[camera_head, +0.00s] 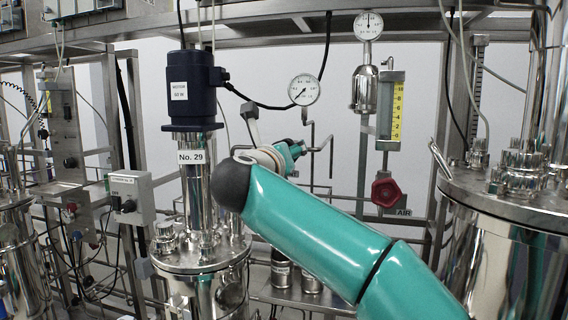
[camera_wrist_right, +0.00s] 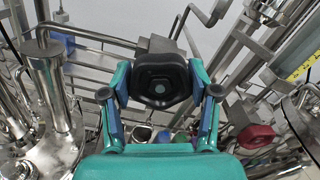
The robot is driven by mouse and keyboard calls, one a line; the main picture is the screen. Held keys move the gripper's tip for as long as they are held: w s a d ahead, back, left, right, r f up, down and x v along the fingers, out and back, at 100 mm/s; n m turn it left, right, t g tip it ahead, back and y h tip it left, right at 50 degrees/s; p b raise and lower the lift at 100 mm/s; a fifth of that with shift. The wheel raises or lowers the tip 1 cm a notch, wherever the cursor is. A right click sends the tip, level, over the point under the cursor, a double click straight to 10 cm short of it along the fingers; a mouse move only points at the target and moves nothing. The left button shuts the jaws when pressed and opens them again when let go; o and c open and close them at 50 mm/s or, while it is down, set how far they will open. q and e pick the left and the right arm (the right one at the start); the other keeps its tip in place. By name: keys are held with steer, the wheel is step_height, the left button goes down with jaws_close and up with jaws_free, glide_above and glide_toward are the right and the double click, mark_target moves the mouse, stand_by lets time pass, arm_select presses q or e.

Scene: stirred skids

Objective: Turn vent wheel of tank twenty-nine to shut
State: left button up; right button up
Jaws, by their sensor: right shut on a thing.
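Tank twenty-nine (camera_head: 195,262) is the steel vessel at centre left in the head view. Its label "No. 29" (camera_head: 192,157) hangs below a dark blue motor (camera_head: 193,88). In the right wrist view a black lobed wheel (camera_wrist_right: 160,88) with a pale centre sits between the two fingers of my right gripper (camera_wrist_right: 160,78), which is shut on it. A steel block (camera_wrist_right: 157,46) with a pipe lies just beyond the wheel. In the head view my right arm reaches in from the lower right and its forearm hides the wheel. My left gripper is in neither view.
A red wheel (camera_head: 385,192) marked AIR is on a pipe right of my arm. A round gauge (camera_head: 304,90) and a yellow scale (camera_head: 397,110) are behind. Another steel tank (camera_head: 500,250) stands close on the right. A grey switch box (camera_head: 131,196) is at left.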

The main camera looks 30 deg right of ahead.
steer(key=m, duration=0.1)
steer(key=f+m+b, duration=0.1)
steer(key=m, duration=0.1)
steer(key=shift+w, duration=0.1)
steer(key=shift+r+m+b, duration=0.1)
steer(key=shift+m+b, duration=0.35)
steer(key=shift+m, duration=0.35)
steer(key=shift+r, duration=0.1)
steer(key=o, duration=1.2)
steer(key=shift+c, duration=0.2)
steer(key=shift+r, duration=0.1)
